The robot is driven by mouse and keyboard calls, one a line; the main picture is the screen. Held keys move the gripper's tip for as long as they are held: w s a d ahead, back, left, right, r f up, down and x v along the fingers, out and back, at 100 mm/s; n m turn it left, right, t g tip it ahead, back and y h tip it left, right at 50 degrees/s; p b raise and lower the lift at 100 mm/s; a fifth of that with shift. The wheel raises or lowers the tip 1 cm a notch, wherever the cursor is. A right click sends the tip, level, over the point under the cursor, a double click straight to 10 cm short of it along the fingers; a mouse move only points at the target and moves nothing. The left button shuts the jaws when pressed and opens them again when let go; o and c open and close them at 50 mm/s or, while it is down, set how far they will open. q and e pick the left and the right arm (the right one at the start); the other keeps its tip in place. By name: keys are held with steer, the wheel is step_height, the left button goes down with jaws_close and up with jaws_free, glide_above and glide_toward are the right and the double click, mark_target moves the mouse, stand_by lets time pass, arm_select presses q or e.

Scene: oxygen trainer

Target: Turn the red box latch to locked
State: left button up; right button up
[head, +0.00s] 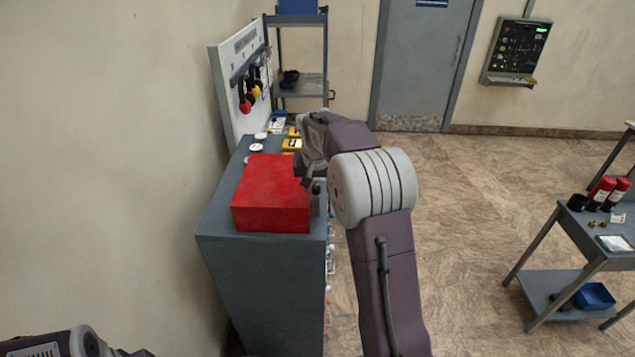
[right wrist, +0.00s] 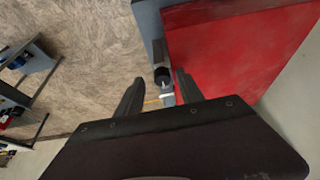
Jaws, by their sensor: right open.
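The red box (head: 272,192) sits on top of a grey cabinet (head: 262,290); it also fills the upper right of the right wrist view (right wrist: 235,50). A dark round latch knob (right wrist: 162,74) with a pale mark shows at the box's side in the right wrist view. My right gripper (head: 311,186) is at the right side of the box. In the right wrist view its two fingers (right wrist: 158,82) are apart, with the knob between or just beyond their tips; contact cannot be told. In the head view the arm hides the latch. Only part of my left arm shows at lower left.
White round items (head: 257,147) and a yellow item (head: 292,143) lie behind the box. A board with ear defenders (head: 245,95) stands at the cabinet's back left. A side table (head: 600,240) with red cylinders stands at right. The floor between is clear.

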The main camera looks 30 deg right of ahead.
steer(key=shift+s, duration=0.1)
steer(key=shift+w+a+f, duration=0.1)
steer(key=shift+w+f, duration=0.05)
steer(key=shift+w, duration=0.15)
steer(key=shift+c, duration=0.5)
steer(key=shift+w, duration=0.15)
steer(key=c, duration=0.5)
jaws_close()
